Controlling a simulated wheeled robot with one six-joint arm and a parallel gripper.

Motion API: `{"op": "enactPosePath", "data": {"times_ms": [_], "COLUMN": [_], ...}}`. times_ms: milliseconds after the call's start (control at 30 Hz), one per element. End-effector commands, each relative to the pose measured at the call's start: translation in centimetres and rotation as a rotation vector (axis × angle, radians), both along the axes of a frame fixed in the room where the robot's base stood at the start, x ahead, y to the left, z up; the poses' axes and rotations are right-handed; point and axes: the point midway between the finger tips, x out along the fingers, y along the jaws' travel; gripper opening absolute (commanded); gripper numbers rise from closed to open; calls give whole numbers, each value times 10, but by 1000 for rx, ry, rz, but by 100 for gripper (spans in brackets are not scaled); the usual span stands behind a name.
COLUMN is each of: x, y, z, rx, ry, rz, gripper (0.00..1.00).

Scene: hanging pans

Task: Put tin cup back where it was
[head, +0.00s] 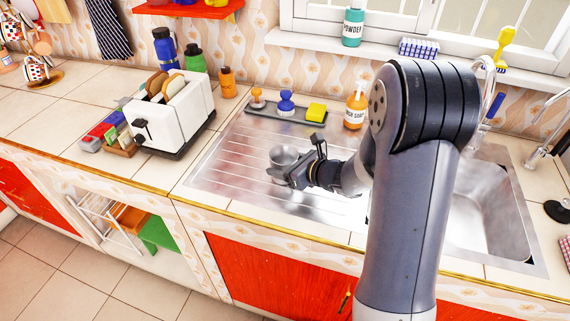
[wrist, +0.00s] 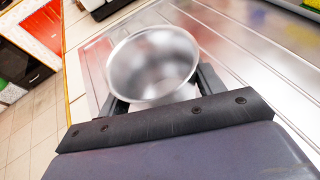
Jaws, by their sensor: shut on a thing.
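The tin cup (head: 284,157) is a small silvery metal cup over the ridged steel drainboard (head: 225,165), left of the sink. In the wrist view the cup (wrist: 152,65) sits upright or nearly so between the fingers, with its open mouth showing and nothing seen inside. My gripper (head: 283,172) is shut on the cup. In the wrist view my gripper (wrist: 160,95) has one finger on each side of it. I cannot tell whether the cup's base touches the drainboard.
A white toaster (head: 175,115) with bread stands left of the drainboard. A dark tray (head: 285,114) with brushes and a yellow sponge (head: 316,112) lies behind, beside an orange soap bottle (head: 355,108). The sink basin (head: 480,215) is at right. Bare drainboard surrounds the cup.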

Motion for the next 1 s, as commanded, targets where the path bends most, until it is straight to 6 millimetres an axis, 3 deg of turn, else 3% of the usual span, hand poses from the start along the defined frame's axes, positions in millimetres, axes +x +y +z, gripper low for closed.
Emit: {"op": "enactPosePath", "data": {"times_ms": [167,200,433,800,1000], "x": [0,0,0,0,-23], "y": [0,0,0,0,-25], "z": [-5,-3,-3,3,15], "rx": [0,0,-1,0,-1], "ry": [0,0,1,1,-2], "rz": [0,0,0,0,-6], "gripper": [36,67,86,86,86]}}
